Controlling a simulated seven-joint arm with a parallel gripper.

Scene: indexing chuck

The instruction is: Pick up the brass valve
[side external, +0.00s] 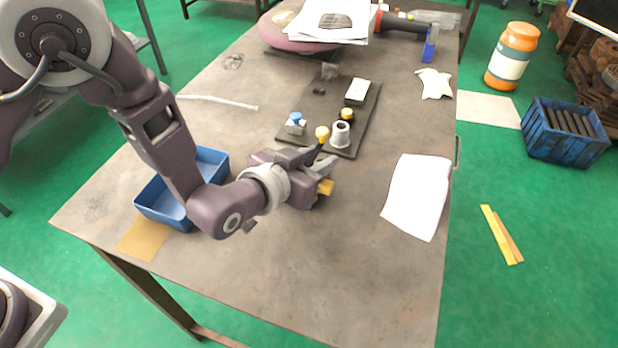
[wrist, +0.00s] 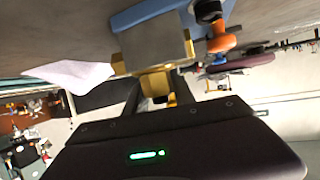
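The brass valve (wrist: 153,52) shows in the wrist view as a tan block with brass-coloured ends. A brass stub (wrist: 158,83) points back toward my gripper and sits between its two dark fingers. The block hides the fingertips. My gripper (wrist: 157,92) appears shut on the valve, though the exact contact is hard to see. In the side view my gripper (side external: 318,160) is low over the table, by the near end of the dark plate. A brass-coloured end (side external: 326,187) shows at its front, and a yellow knob (side external: 322,133) shows just behind the fingers.
The dark plate (side external: 318,94) carries a blue-knobbed part (side external: 295,123), a grey collar (side external: 340,135), a yellow-topped part (side external: 347,114) and a white box (side external: 357,92). A blue tray (side external: 212,160) is left under my arm. White paper (side external: 416,196) lies right. The front table area is clear.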

